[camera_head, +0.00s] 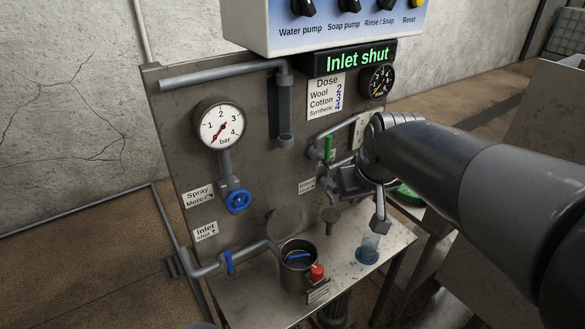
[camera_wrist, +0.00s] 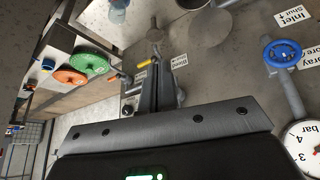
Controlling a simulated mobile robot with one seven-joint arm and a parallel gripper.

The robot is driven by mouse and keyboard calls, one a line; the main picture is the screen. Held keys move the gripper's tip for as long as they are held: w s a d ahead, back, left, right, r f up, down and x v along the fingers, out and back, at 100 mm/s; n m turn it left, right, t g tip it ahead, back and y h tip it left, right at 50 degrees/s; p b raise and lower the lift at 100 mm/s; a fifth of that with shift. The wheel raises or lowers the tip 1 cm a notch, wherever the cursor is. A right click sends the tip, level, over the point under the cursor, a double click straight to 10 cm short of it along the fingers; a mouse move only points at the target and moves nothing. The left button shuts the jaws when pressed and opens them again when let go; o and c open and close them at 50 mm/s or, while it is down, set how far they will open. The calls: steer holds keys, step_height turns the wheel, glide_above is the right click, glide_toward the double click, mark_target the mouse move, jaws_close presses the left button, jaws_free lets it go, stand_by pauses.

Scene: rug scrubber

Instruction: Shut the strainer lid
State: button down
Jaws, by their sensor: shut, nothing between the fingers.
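The strainer (camera_head: 298,264) is a round metal pot on the steel shelf, with its top open and something blue inside. A flat grey disc (camera_head: 285,224), which looks like the strainer lid, stands raised behind the pot against the panel. The disc also shows at the top of the wrist view (camera_wrist: 208,20). My gripper (camera_head: 380,226) is shut and empty, pointing down to the right of the pot and the disc, apart from both. Its closed fingers also show in the wrist view (camera_wrist: 157,72).
A red knob (camera_head: 317,272) is at the pot's right front. A pipe with a blue lever (camera_head: 228,262) joins the pot's left.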

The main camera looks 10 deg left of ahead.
steer(key=w+a+f+n+g+y, duration=0.1)
steer(key=w+a+f+n, duration=0.15)
steer(key=w+a, duration=0.4)
steer(key=w+a+f+n+y, duration=0.2)
steer(key=w+a+f, duration=0.15)
steer(key=a, duration=0.65)
glide_above(280, 217)
steer(key=w, duration=0.3)
step_height(280, 217, down, 8)
steer(key=shift+s+a+f+m, duration=0.15)
steer(key=shift+f, duration=0.25)
steer(key=shift+s+a+f+m, duration=0.1)
steer(key=shift+f, duration=0.25)
